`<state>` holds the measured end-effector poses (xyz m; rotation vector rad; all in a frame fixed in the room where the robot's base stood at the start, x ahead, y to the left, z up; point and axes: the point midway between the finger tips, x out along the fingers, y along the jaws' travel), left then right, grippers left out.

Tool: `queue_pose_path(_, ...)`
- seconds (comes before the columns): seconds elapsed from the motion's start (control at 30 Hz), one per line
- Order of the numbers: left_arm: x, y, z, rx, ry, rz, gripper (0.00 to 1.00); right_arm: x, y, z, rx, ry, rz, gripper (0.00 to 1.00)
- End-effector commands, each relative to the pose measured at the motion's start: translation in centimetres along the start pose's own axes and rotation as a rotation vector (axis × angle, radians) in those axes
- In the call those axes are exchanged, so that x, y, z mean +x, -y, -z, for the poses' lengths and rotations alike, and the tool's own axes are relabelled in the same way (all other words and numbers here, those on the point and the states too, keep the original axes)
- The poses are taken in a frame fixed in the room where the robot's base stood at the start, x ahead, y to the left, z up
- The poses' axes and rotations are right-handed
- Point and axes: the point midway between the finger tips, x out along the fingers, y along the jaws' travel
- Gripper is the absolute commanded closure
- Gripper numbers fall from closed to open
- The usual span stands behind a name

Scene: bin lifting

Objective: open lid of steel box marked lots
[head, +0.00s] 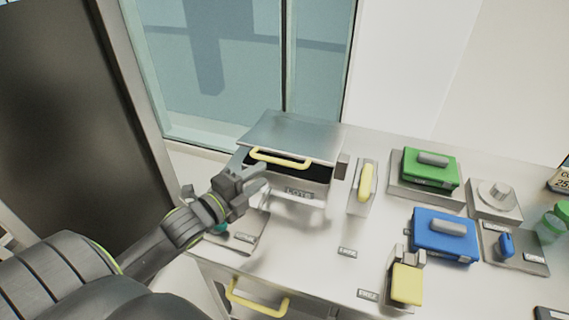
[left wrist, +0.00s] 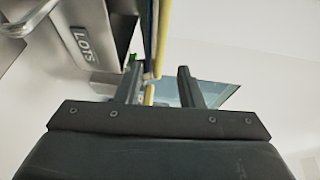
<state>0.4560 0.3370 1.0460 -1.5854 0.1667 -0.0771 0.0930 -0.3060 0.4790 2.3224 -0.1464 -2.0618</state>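The steel box (head: 310,187) stands at the back left of the counter, with a label on its front; the label reads LOTS in the left wrist view (left wrist: 82,42). Its lid (head: 300,133) is tilted up, with a dark gap under its front edge. A yellow handle (head: 280,158) runs along that edge. My left gripper (head: 258,174) is at the box's front left, close to the handle's left end. In the left wrist view its two fingers (left wrist: 158,88) stand apart, with the yellow handle (left wrist: 163,38) seen beyond and between them. Contact is unclear. My right gripper is out of view.
A yellow-handled block (head: 364,185), a green case (head: 430,167), a blue case (head: 444,236) and a yellow item (head: 407,284) stand to the right. A drawer with a yellow handle (head: 257,301) is below the counter edge. A window is behind the box.

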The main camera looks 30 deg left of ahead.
Motion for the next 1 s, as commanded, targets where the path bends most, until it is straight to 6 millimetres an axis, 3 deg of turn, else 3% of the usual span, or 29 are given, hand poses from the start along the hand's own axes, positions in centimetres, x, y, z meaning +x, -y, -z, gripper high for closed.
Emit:
queue_pose_path(0.2,3.8,0.1,0.1,-0.004,-0.002,0.004,0.66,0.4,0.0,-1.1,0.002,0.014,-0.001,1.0)
queue_pose_path(0.5,8.3,0.1,0.1,-0.002,-0.001,0.001,0.66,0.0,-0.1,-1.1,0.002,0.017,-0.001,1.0)
queue_pose_path(0.7,9.6,0.0,0.1,-0.001,-0.002,-0.001,0.66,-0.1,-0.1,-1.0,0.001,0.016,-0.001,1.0)
queue_pose_path(1.0,9.8,0.0,0.1,0.0,-0.002,-0.001,0.66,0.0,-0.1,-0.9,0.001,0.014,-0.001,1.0)
